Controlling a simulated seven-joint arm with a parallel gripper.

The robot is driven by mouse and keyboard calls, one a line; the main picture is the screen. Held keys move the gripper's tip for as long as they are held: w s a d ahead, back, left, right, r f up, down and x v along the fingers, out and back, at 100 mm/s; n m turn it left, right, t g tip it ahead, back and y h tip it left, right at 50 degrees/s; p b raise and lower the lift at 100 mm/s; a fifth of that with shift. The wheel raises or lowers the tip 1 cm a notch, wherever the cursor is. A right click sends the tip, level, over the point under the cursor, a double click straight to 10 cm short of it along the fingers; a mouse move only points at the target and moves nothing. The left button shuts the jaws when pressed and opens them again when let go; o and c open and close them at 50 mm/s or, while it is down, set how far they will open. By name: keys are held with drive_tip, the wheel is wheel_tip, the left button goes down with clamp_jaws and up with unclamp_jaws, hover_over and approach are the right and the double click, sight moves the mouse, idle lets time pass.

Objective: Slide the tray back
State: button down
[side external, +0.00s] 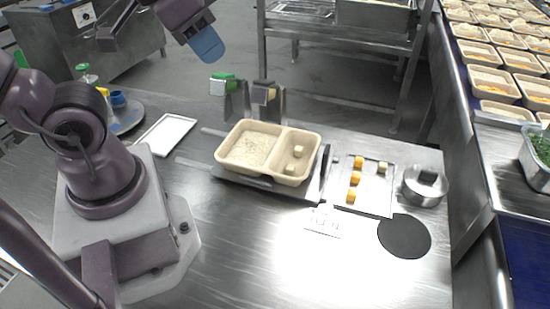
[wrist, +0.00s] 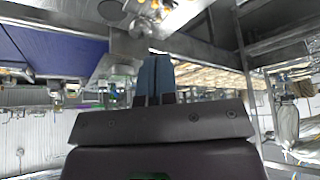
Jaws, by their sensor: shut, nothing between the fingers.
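A beige two-compartment tray (side external: 252,172) sits on a dark sliding carriage (side external: 246,182) at the middle of the steel table in the side external view. Its left compartment holds white rice, and its right one holds a few pale cubes. My gripper (side external: 208,47) is high above and behind the tray, well apart from it. Its blue fingers are shut and empty. In the wrist view the fingers (wrist: 155,75) stand side by side with nothing between them. I cannot make out the tray in the wrist view.
Rails (side external: 195,165) run left from the carriage. The table's front middle is clear.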

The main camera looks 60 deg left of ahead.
drive_tip(key=c, duration=1.4)
unclamp_jaws()
drive_tip(key=shift+f, duration=0.2)
drive_tip(key=shift+c, duration=0.2)
drive_tip(key=n+g, duration=0.6)
drive_tip(key=n, duration=0.3)
hover_over(327, 149)
wheel_tip(327, 149, down, 18)
wheel_tip(327, 149, down, 12)
clamp_jaws()
